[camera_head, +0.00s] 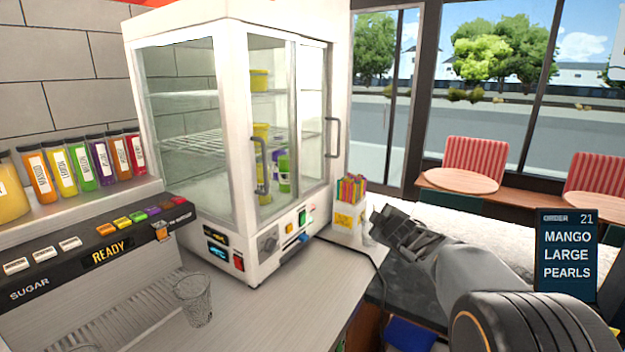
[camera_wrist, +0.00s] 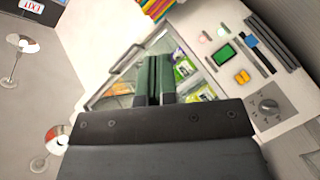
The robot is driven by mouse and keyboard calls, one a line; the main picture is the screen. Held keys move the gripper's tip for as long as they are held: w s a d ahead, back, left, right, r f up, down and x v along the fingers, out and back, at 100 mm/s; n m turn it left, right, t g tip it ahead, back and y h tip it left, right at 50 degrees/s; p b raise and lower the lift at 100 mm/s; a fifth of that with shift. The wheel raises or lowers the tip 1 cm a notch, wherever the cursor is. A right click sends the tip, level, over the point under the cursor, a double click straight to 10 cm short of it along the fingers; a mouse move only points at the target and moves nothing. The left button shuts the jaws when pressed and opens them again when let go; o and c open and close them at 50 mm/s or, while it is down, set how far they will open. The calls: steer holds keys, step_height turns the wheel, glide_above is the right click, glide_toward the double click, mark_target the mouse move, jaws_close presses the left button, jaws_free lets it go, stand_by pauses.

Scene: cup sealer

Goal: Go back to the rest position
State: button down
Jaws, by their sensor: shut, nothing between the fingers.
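My gripper (camera_head: 380,217) is at the end of my arm, right of the white glass-door cabinet (camera_head: 262,18) and beside the straw box (camera_head: 349,222). In the wrist view the two dark green fingers (camera_wrist: 153,80) are together, with nothing held between them. They appear in front of the cabinet's glass and panel, and I cannot tell the exact gap. A clear empty cup (camera_head: 193,299) stands upright on the counter (camera_head: 262,318), away from my gripper.
The cabinet's door handles (camera_head: 332,138) stick out near my arm. A sugar dispenser (camera_head: 95,250) reading READY is at left, with several coloured bottles (camera_head: 80,165) above. An order screen (camera_head: 567,256) shows mango, large, pearls. A dark cable (camera_head: 381,275) crosses the counter edge.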

steer(key=s+f+m+g, duration=0.3)
steer(key=s+m, duration=0.1)
steer(key=s, duration=0.7)
steer(key=s+a+f+m+g+h, duration=0.1)
steer(key=s+f+m+g, duration=0.3)
steer(key=s, duration=0.8)
steer(key=s+a+f+m+g, duration=0.1)
steer(key=s+f+m+g, duration=0.2)
steer(key=s, duration=0.8)
steer(key=shift+s+a+f+m+g, duration=0.25)
steer(key=shift+s+f+m+g, duration=0.2)
steer(key=shift+m, duration=0.55)
